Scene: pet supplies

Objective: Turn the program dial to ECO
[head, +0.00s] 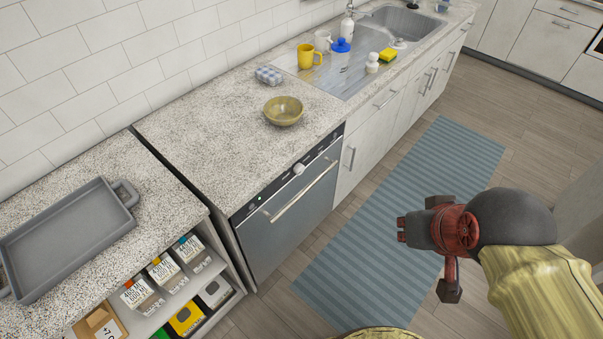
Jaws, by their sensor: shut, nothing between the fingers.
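The program dial (298,169) is a small pale round knob on the dark control strip at the top of the dishwasher (293,216). Its markings, including ECO, are too small to read, and I cannot tell where it points. The dishwasher door is closed, with a long bar handle (303,191) below the strip. My gripper (402,230) is dark grey and red, shut and empty. It is in front of the dishwasher, to the right of the dial in the picture and well apart from it, over the blue mat.
A striped blue mat (400,189) lies on the floor before the cabinets. On the counter are a yellowish bowl (283,111), an egg carton (269,76) and a yellow mug (308,56). At left are a grey tray (66,240) and an open shelf with several boxes.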

